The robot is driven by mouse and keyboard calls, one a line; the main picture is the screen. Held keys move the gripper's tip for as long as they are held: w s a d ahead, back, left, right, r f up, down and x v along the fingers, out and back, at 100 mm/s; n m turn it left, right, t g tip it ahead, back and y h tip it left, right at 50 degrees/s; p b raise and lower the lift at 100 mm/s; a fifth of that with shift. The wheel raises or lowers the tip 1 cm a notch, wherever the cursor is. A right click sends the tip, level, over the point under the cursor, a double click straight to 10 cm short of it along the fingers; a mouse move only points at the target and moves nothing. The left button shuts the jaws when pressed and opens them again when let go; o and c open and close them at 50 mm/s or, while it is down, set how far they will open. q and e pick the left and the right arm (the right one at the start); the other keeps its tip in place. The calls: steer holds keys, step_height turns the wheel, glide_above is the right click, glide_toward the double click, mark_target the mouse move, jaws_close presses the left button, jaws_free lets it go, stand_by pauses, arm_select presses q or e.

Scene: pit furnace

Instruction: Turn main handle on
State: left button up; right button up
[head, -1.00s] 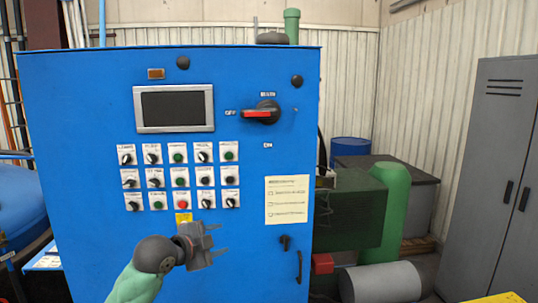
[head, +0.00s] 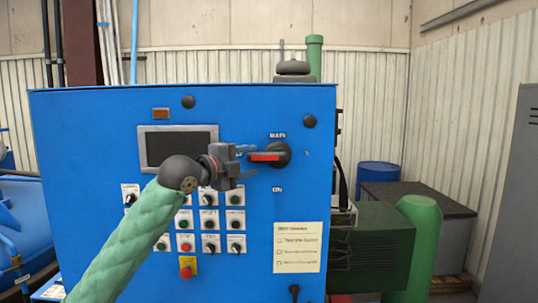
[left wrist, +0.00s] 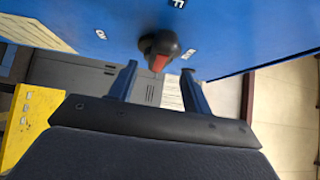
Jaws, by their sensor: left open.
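The main handle (head: 266,157) is a red lever on a black round knob, on the upper right of the blue cabinet's front (head: 250,220). It lies level and points left. The "ON" label (head: 277,189) is below it; the "OFF" label is hidden behind my gripper in the head view. My left gripper (head: 251,161) is open just left of the lever's tip. In the left wrist view the handle (left wrist: 160,52) appears ahead, centred between the two spread fingers (left wrist: 160,68). I cannot tell if they touch it. My right gripper is not in view.
A dark screen (head: 165,148) and rows of knobs and buttons (head: 210,222) share the panel, partly behind my left arm. A paper notice (head: 298,247) is below the handle. Green machinery (head: 420,240) and a blue drum (head: 379,175) stand right of the cabinet.

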mark_target(263, 157)
arm_select(q)
steer(key=shift+p+x, duration=0.65)
steer(key=shift+x, duration=0.45)
steer(key=p+x, duration=0.2)
steer(key=x, duration=0.1)
steer(key=shift+w+d+r, duration=0.1)
steer(key=shift+d+r, duration=0.05)
steer(key=shift+d, duration=0.05)
steer(key=shift+w+d+p, duration=0.3)
steer(key=shift+w+d, duration=0.05)
steer(key=shift+w+d+f, duration=0.1)
steer(key=shift+w+f, duration=0.05)
steer(key=shift+f, duration=0.05)
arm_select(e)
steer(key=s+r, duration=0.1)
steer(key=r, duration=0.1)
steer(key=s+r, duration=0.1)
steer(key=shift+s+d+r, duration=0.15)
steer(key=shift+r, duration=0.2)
arm_select(q)
jaws_close()
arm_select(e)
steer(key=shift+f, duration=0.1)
